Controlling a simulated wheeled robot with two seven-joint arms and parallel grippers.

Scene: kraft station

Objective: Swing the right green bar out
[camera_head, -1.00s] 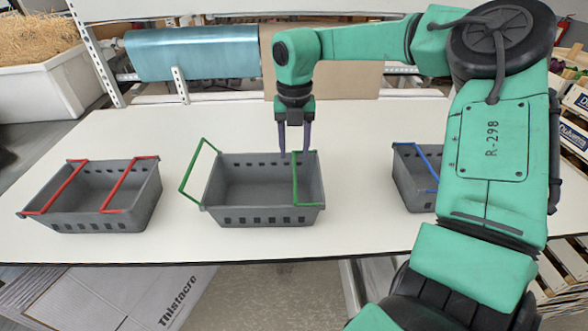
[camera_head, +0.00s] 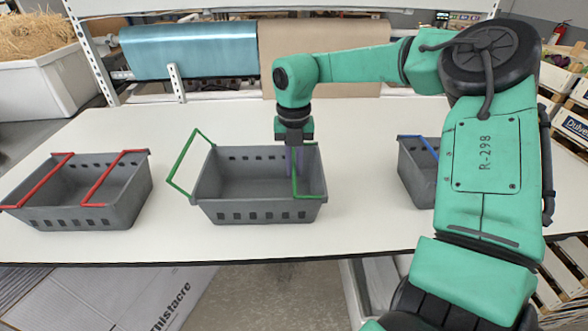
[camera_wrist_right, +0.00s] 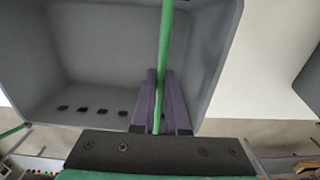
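The grey basket with green bars (camera_head: 250,215) stands mid-table. Its left green bar (camera_head: 180,158) is tilted outward, past the left wall. Its right green bar (camera_head: 294,187) lies inward over the basket opening near the right wall. My right gripper (camera_head: 293,172) points down into the basket opening at this bar. In the right wrist view, the purple fingers (camera_wrist_right: 160,100) are close together on either side of the right green bar (camera_wrist_right: 165,40), and appear shut on it. My left gripper is not in view.
A grey basket with red bars (camera_head: 90,215) stands on the left. A grey basket with blue bars (camera_head: 415,180) stands on the right, partly hidden by my right arm. Bare white table (camera_head: 355,190) lies between the green-bar and blue-bar baskets.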

